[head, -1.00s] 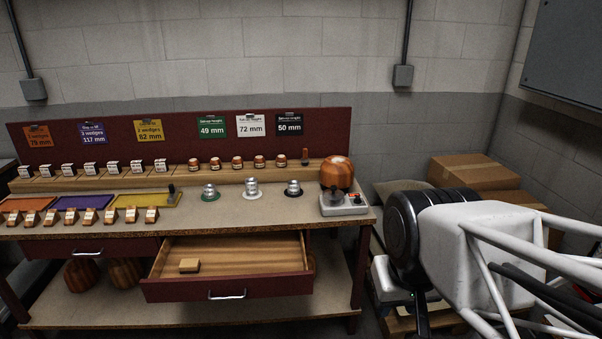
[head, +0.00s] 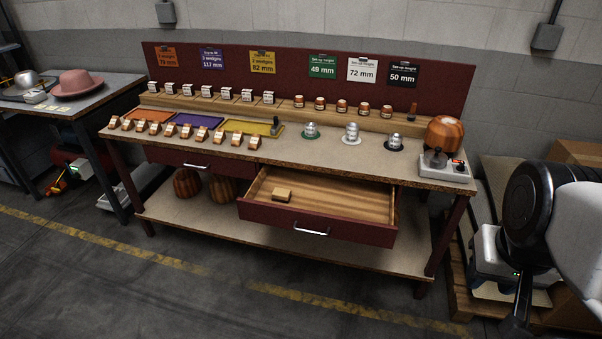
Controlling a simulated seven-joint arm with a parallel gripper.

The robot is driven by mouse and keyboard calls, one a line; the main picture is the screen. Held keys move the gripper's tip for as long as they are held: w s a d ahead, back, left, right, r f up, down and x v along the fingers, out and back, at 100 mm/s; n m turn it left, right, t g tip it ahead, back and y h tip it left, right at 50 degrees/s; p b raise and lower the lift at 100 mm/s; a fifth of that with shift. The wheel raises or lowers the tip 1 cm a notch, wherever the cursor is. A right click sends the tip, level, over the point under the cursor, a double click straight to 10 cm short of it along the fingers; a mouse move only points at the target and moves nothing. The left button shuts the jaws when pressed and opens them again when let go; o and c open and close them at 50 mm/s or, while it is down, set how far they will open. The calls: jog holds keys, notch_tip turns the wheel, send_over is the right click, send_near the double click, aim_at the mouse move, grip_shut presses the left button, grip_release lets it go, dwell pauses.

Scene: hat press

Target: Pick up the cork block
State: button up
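The cork block (head: 283,195) is a small tan block lying at the left end of the open drawer (head: 340,198) under the workbench top. The drawer has a wooden inside and a dark red front with a metal handle, and looks otherwise empty. Part of my arm shows at the right edge of the head view, well to the right of the bench and far from the block. A dark part of my gripper (head: 518,312) shows low at the right, but its fingertips cannot be made out.
The workbench top (head: 270,148) overhangs the back of the drawer. It holds coloured trays, wedges, metal pieces and a scale (head: 444,168) with a wooden dome. Boxes on a pallet (head: 462,290) stand right of the bench. The floor (head: 200,290) in front is clear.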

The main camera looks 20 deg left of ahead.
dwell(0.4)
jog(key=o, duration=0.8)
